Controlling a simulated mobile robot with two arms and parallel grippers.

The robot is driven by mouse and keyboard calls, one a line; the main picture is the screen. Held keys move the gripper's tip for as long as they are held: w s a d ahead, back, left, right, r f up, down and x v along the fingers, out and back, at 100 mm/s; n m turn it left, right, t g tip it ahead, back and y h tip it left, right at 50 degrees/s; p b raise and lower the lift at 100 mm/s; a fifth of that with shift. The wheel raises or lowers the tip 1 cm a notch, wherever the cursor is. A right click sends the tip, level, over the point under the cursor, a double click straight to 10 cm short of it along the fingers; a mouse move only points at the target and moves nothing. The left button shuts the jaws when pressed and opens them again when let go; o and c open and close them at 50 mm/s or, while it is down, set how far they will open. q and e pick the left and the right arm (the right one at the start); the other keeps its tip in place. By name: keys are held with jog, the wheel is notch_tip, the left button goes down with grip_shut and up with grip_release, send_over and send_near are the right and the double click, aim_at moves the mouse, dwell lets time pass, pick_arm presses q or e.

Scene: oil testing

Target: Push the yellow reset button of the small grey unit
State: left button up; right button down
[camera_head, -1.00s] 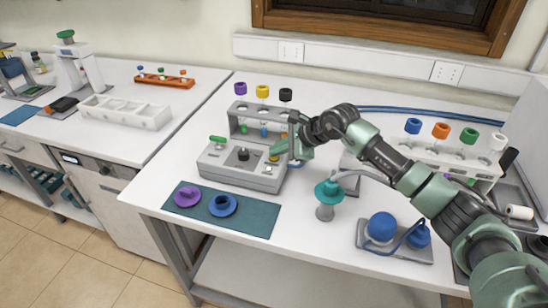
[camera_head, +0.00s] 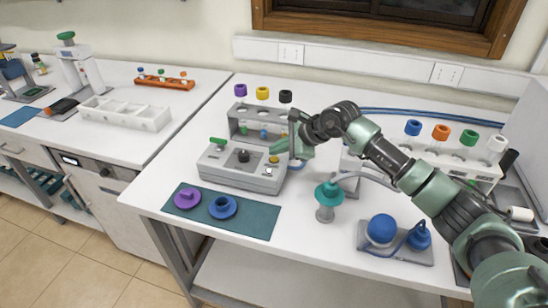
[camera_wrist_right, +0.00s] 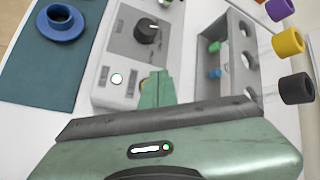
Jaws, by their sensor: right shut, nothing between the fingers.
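The small grey unit (camera_head: 240,176) stands on the white bench, with a black knob (camera_head: 243,155) and a green-topped switch (camera_head: 218,141) on it. Its yellow reset button (camera_head: 274,159) is at the right end of its top. My right gripper (camera_head: 279,148) is shut and empty, its tips right by the button; I cannot tell whether they touch it. In the right wrist view the shut fingers (camera_wrist_right: 157,88) reach over the unit's panel (camera_wrist_right: 125,60) and largely hide the button. My left gripper is not in view.
A grey rack (camera_head: 236,123) with vials stands behind the unit, with purple, yellow and black caps beyond. A teal mat (camera_head: 255,221) with purple and blue parts lies in front.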

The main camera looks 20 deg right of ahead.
aim_at(277, 160)
jog(key=shift+r, duration=0.25)
jog(key=shift+r+p, duration=1.15)
jog(key=shift+r, duration=1.25)
